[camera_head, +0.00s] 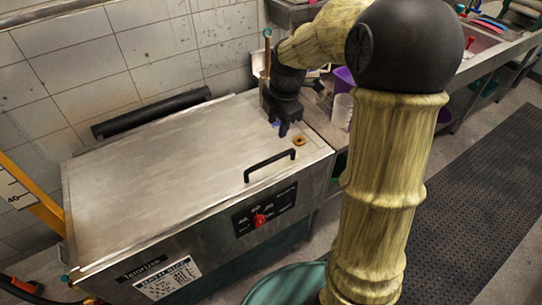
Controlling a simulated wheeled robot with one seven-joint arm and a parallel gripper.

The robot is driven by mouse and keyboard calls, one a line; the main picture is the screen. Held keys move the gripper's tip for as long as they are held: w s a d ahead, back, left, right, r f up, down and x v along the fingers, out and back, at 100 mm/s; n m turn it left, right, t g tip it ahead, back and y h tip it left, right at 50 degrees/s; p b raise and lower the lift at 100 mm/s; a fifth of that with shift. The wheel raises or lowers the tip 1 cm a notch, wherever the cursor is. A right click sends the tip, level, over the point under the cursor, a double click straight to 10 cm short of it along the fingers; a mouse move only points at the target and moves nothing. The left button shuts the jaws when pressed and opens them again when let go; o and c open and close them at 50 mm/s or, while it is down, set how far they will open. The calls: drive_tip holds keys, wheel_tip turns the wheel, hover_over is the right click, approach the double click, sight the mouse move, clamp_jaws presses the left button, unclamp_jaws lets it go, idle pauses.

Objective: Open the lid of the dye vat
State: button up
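The dye vat (190,255) is a steel box with its flat steel lid (165,170) lying closed on top. A black bar handle (269,165) is fixed near the lid's front edge, right of its middle. My gripper (280,130) is black and points down over the lid's right part, behind the handle and apart from it. Nothing shows in its fingers. The fingers are small and dark here, so their opening is unclear. Whether the fingertips touch the lid cannot be told.
A red knob (260,220) is on the vat's front panel. A black roll-shaped bar (150,113) lies behind the lid by the tiled wall. A green tub (285,285) stands on the floor in front. A clear container (342,111) and sink counter are at right. Dark matting (480,190) covers open floor.

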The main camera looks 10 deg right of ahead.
sight(270, 159)
idle(0.4)
drive_tip(key=w+f, duration=0.1)
drive_tip(key=f, duration=0.4)
drive_tip(key=w+f+p, duration=0.1)
drive_tip(key=f, duration=0.5)
drive_tip(key=w+a+f, duration=0.1)
drive_tip(key=f, duration=0.5)
drive_tip(key=shift+w+p, duration=0.15)
drive_tip(key=shift+p, duration=0.15)
drive_tip(key=shift+c, duration=0.5)
clamp_jaws()
